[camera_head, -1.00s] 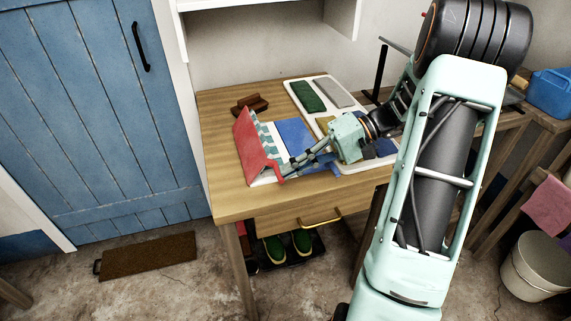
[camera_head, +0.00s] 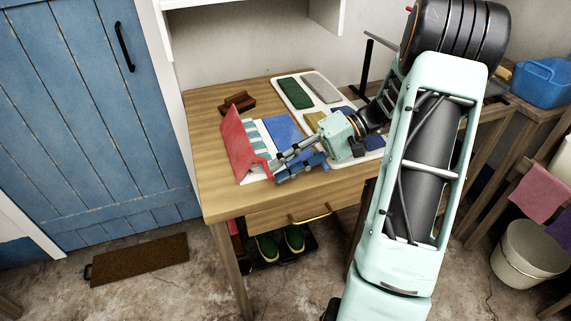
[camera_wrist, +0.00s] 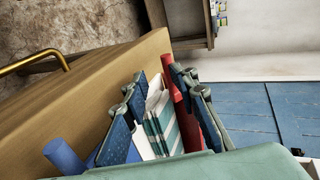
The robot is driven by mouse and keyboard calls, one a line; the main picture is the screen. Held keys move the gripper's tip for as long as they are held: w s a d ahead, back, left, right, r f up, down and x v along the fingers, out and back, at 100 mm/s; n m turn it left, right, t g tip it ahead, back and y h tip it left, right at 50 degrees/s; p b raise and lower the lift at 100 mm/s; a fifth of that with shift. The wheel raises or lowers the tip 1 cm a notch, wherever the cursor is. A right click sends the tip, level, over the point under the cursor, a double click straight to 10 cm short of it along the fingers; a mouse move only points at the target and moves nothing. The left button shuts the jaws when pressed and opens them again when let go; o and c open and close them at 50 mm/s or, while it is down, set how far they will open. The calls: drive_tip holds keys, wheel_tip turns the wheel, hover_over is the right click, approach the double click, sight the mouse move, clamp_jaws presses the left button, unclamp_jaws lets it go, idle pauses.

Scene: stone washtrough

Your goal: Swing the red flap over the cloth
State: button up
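The red flap (camera_head: 238,143) stands tilted up along the left side of a white folding board on the wooden table. The striped teal-and-white cloth (camera_head: 268,138) lies beside it on the board. A blue flap (camera_head: 284,133) lies to the right of the cloth. My gripper (camera_head: 275,170) is at the board's front edge, close to the red flap's near end. In the wrist view its two fingers (camera_wrist: 162,125) are spread, with the red flap (camera_wrist: 178,105) and the cloth (camera_wrist: 163,128) showing between them. Whether a finger touches the flap cannot be told.
A white tray (camera_head: 285,90) with coloured cloths lies behind and right of the board. Brown blocks (camera_head: 237,102) lie at the back left. The table's front left (camera_head: 225,195) is clear. A drawer with a brass handle (camera_head: 310,218) is below.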

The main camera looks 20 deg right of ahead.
sight(272, 189)
drive_tip(key=o, duration=0.4)
drive_tip(key=a+f, duration=0.1)
drive_tip(key=a, duration=0.2)
drive_tip(key=shift+f+g, duration=0.4)
drive_tip(key=shift+c, duration=0.2)
drive_tip(key=shift+v, duration=0.85)
drive_tip(key=v, duration=0.7)
drive_tip(key=shift+a+r, duration=0.1)
drive_tip(key=shift+r, duration=0.2)
